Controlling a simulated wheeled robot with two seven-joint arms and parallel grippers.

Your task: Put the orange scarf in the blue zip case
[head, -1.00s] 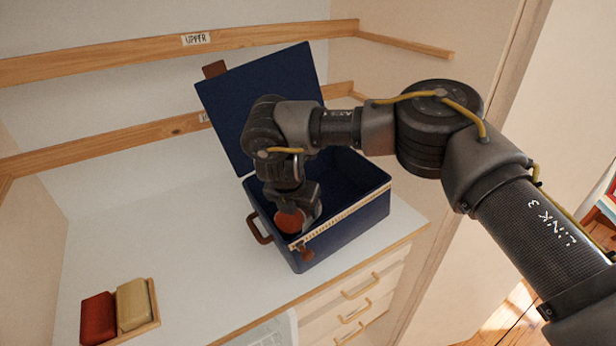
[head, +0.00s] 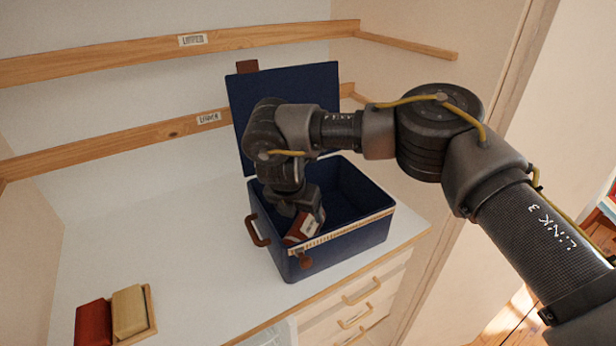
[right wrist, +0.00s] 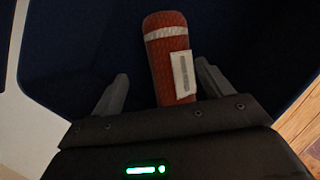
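The blue zip case (head: 345,240) stands on the white top with its lid (head: 290,90) raised at the back. The orange scarf (head: 301,230) is a roll with a pale band and a white tag. It is inside the case near the front left corner, partly hidden by my right gripper. In the right wrist view the scarf (right wrist: 165,50) lies between the two fingers, with a gap on each side. My right gripper (right wrist: 162,72) is open there, reaching down into the case. My left gripper is not in view.
A small wooden tray (head: 151,312) with a red item (head: 93,324) and a tan item (head: 129,311) is at the front left. Wooden rails (head: 120,55) cross the back wall. Drawers (head: 350,305) are below the front edge. The white top left of the case is clear.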

